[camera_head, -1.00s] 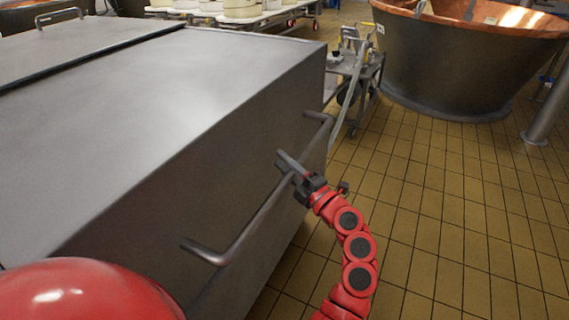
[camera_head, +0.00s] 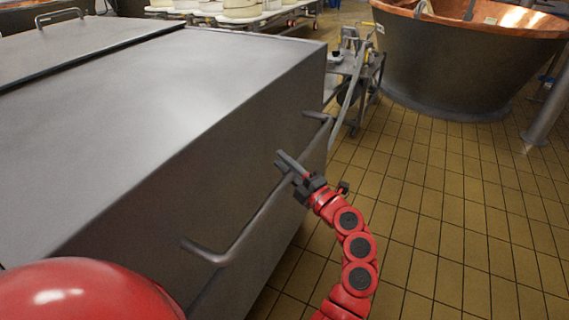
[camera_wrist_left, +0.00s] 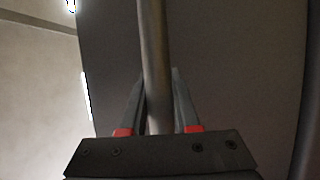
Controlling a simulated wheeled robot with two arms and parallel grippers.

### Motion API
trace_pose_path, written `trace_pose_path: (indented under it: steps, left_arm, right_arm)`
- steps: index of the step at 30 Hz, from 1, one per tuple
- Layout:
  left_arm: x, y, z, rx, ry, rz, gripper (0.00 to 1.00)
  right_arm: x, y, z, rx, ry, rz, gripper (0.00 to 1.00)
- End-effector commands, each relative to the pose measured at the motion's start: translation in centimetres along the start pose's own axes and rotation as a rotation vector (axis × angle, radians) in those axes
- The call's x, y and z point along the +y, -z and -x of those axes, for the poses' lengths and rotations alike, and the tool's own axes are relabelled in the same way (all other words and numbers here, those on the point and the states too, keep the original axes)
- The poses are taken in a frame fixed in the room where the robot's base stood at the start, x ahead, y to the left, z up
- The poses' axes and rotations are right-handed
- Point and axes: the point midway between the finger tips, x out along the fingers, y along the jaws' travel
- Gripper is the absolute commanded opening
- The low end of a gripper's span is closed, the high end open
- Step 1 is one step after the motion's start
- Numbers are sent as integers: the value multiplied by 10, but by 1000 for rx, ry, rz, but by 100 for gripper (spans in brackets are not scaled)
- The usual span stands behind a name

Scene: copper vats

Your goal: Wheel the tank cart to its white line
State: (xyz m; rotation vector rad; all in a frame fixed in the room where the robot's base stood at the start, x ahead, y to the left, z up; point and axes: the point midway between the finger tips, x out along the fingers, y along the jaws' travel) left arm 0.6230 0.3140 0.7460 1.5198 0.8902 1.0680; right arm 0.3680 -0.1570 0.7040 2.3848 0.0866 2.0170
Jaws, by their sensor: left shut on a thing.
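The tank cart (camera_head: 130,110) is a large grey metal box with a flat lid, filling the left of the head view. A bar handle (camera_head: 258,218) runs along its near side. My left gripper (camera_head: 289,168) is shut around this handle, toward its far end. In the left wrist view the handle (camera_wrist_left: 154,60) passes between the two fingers (camera_wrist_left: 155,105). My right gripper is not in view. No white line shows in these frames, and the cart's wheels are hidden.
A copper-lined vat (camera_head: 460,65) stands at the back right, with a metal post (camera_head: 545,115) beside it. A small wheeled metal stand (camera_head: 355,75) is just beyond the cart. A white rack (camera_head: 270,18) is behind. Tiled floor (camera_head: 430,220) at right is clear.

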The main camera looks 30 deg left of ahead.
Motion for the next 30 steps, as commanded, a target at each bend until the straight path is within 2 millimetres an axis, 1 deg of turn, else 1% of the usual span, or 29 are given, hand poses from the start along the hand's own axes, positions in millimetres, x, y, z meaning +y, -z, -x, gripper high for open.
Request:
trace_pose_path:
  steps: [11, 14, 17, 19, 20, 23, 30]
  left_arm:
    - [-1, 1, -1, 1, 2, -1, 0]
    - [-1, 4, -8, 4, 2, -2, 0]
    - [-3, 11, -23, 10, 3, -2, 0]
    - [-4, 12, -27, 10, 1, -1, 0]
    - [-5, 11, -25, 9, 0, -1, 0]
    - [-6, 14, -31, 10, 0, -1, 0]
    - [-11, 24, -50, 15, 4, -2, 0]
  right_arm:
    - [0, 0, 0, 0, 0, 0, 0]
    - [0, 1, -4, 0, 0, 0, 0]
    - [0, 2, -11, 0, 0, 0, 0]
    - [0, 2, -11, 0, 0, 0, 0]
    - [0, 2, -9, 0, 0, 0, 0]
    - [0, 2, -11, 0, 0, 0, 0]
    - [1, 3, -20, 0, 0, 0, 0]
